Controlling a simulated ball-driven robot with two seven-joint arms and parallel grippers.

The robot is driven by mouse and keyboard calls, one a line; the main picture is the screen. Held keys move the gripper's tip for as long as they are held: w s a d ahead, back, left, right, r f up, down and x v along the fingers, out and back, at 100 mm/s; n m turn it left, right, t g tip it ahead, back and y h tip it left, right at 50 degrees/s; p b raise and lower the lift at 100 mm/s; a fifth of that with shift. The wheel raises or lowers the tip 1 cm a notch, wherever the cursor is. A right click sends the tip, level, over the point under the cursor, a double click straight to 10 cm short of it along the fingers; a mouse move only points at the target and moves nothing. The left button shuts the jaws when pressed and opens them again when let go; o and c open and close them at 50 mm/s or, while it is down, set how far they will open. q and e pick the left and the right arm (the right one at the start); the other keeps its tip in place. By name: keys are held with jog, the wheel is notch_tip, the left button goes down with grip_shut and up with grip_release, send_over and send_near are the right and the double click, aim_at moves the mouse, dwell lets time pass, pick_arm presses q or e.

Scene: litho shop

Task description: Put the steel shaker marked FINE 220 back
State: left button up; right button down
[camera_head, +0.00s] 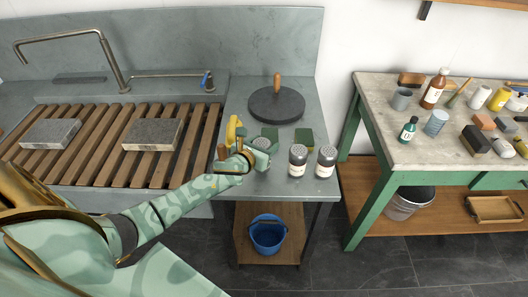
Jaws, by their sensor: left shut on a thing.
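My left gripper (257,154) is over the grey side counter beside the slatted sink. It is shut on a steel shaker (262,143), whose grey perforated top shows above the fingers. Its body and any label are mostly hidden by the hand. I cannot tell whether its base touches the counter. My right gripper is not in view.
Green sponge-like blocks (305,139) lie behind the shakers. A dark disc with a wooden handle (277,104) is at the counter's back. Two stone blocks (153,134) lie on the wooden slats (95,160). A cluttered green-legged table (375,125) stands right, beyond a gap.

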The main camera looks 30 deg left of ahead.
pick_arm(q)
notch_tip(320, 180, down, 2)
jog(key=shift+f, duration=0.2)
jog(key=shift+r, duration=0.1)
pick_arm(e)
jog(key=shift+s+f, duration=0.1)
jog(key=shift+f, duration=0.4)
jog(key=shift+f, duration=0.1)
pick_arm(q)
jog(key=o, duration=1)
